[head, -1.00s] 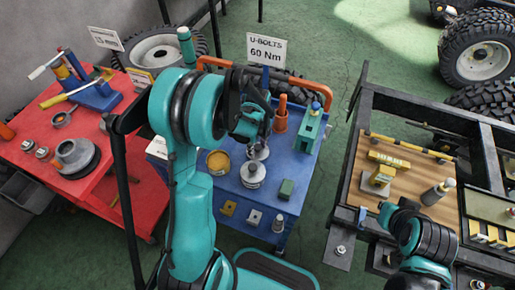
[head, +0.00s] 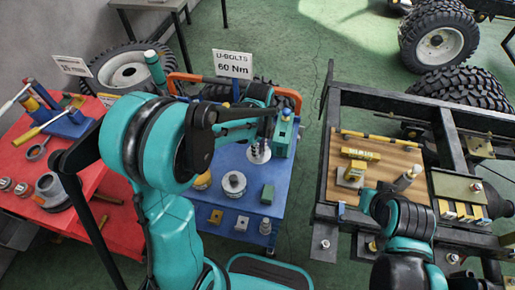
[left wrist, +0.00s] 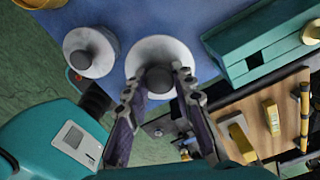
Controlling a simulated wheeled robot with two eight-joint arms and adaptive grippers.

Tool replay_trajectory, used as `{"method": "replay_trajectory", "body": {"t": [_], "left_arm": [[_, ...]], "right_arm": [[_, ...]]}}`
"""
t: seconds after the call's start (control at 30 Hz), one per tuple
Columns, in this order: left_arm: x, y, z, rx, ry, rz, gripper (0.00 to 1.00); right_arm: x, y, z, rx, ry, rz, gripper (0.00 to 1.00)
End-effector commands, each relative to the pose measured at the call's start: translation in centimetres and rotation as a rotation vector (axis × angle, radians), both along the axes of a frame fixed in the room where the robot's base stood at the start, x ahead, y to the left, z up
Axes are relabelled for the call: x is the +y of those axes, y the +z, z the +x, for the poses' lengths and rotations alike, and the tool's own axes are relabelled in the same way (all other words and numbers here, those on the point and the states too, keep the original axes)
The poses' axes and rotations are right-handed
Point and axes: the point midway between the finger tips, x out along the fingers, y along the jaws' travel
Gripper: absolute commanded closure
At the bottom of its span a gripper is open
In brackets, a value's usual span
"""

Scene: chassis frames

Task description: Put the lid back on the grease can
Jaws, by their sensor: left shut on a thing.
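My left gripper (head: 264,138) is over the blue cart, shut on the dark knob of a round pale-grey lid (head: 259,154). In the left wrist view, the gripper's fingertips (left wrist: 157,80) are on either side of the knob, and the lid (left wrist: 148,52) lies flat-on below. I cannot tell how high the lid is. The open grease can (head: 203,180), with yellow contents, is left of the lid and partly hidden by my arm; its yellow edge (left wrist: 40,3) shows in the left wrist view. My right gripper is not in view.
A similar grey knobbed piece (head: 233,186) stands between can and lid. A green case (head: 283,138) is close right of the lid. A small green block (head: 267,194) is nearer the front. The orange handle (head: 290,96) lines the back of the cart.

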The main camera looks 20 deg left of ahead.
Motion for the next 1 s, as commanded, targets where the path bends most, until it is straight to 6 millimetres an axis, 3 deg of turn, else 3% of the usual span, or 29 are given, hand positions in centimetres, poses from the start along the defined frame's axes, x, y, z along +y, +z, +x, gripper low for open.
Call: {"method": "replay_trajectory", "body": {"t": [0.3,0.5,0.7,1.0], "left_arm": [[12.8,1.1,-5.3,0.002,0.219,0.001,1.00],[17.9,1.4,-9.2,0.003,0.322,0.000,1.00],[19.5,1.4,-10.8,0.003,0.358,0.000,1.00],[19.6,-0.3,-10.8,0.004,0.358,0.001,1.00]], "right_arm": [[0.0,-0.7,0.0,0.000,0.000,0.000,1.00],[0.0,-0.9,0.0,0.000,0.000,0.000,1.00],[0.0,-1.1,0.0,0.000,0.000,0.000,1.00],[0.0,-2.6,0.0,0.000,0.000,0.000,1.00]]}}
